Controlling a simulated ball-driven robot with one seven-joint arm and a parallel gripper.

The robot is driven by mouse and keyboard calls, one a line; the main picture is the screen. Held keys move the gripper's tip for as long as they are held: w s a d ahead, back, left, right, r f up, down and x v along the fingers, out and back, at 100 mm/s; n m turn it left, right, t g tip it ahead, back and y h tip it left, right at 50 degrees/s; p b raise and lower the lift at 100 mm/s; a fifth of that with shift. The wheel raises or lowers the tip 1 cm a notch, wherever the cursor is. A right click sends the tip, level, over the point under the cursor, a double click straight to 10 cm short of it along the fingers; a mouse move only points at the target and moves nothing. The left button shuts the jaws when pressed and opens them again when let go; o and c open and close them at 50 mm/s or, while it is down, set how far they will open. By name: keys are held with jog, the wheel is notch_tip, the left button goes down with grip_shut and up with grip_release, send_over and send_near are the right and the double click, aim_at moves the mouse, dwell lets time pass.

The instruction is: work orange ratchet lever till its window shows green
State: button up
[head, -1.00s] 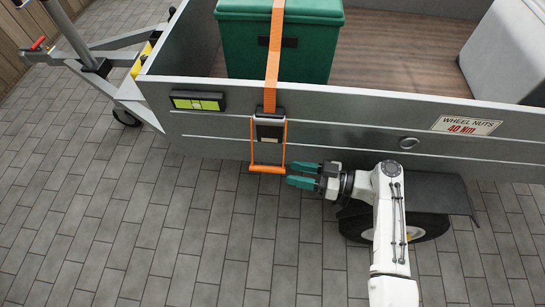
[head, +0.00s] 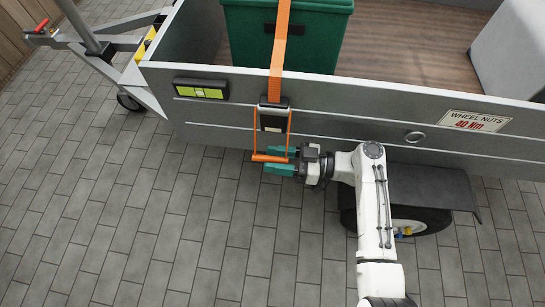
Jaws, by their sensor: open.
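The orange ratchet lever (head: 254,133) is a loop frame hanging down from the black ratchet body (head: 273,118) on the trailer's side wall. Its orange crossbar (head: 262,157) is at the bottom. An orange strap (head: 279,50) runs up from the ratchet over a green box. My gripper (head: 280,159), with green fingers, reaches in from the right. Its fingers are open, one above and one below the right part of the crossbar; I cannot tell whether they touch it. The ratchet's window is too small to read its colour.
The grey trailer wall (head: 344,110) stands close behind the lever. A level with a yellow-green face (head: 201,89) is fixed to its left. The green box (head: 325,35) sits in the trailer bed. A wheel (head: 415,222) is at lower right. Paving (head: 130,230) below is clear.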

jog(key=shift+a, duration=0.6)
grip_shut()
dwell(0.3)
